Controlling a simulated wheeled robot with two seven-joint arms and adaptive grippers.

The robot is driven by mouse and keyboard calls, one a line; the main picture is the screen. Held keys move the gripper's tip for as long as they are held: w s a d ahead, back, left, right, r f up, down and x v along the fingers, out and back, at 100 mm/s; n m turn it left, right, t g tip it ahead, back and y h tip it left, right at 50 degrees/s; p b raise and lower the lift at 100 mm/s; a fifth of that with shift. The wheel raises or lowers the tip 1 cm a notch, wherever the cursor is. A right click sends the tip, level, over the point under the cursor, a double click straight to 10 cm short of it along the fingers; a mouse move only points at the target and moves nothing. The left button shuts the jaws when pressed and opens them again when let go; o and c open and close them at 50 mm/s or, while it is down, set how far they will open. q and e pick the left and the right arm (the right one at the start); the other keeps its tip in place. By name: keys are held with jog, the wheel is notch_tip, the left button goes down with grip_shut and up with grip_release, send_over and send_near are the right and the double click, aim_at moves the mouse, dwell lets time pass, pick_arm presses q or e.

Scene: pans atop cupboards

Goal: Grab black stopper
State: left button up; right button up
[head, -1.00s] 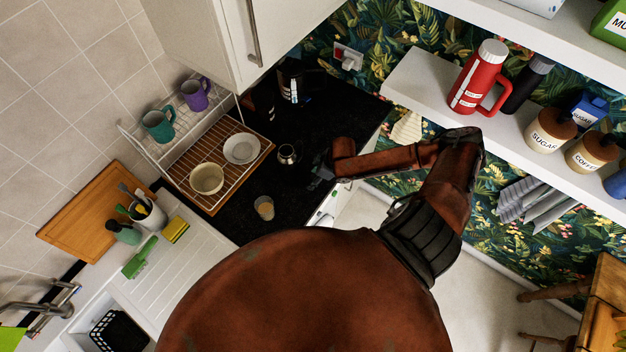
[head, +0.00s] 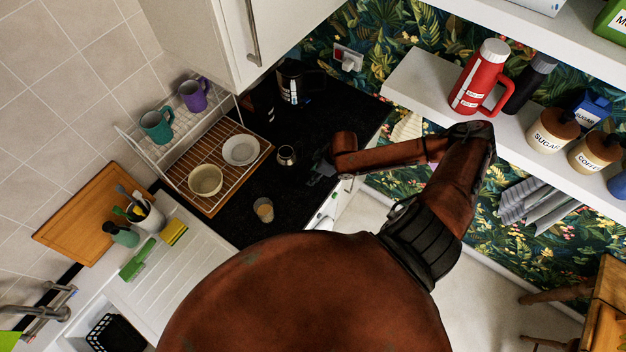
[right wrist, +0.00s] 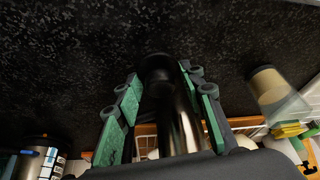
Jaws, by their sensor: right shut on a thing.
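The black stopper (right wrist: 157,68) is a dark rounded piece between the green-padded fingers of my right gripper (right wrist: 160,90) in the right wrist view. My right gripper is shut on it; its lower part is dark and hard to make out. In the head view my right gripper (head: 320,172) is over the black worktop, just right of the small metal pot (head: 287,155). The stopper cannot be told from the dark gripper there. My left gripper is not in view.
A glass (head: 264,209) stands on the worktop (head: 290,205) near the pot. A dish rack (head: 213,207) holds a bowl and a plate at the left. A wall cupboard (head: 230,45) hangs over the worktop's back.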

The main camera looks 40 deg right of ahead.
jog(key=s+r+b, duration=0.2)
jog(key=s+r, duration=0.7)
jog(key=s, duration=0.5)
jog(key=shift+a+r, duration=0.3)
jog(key=shift+a, duration=0.05)
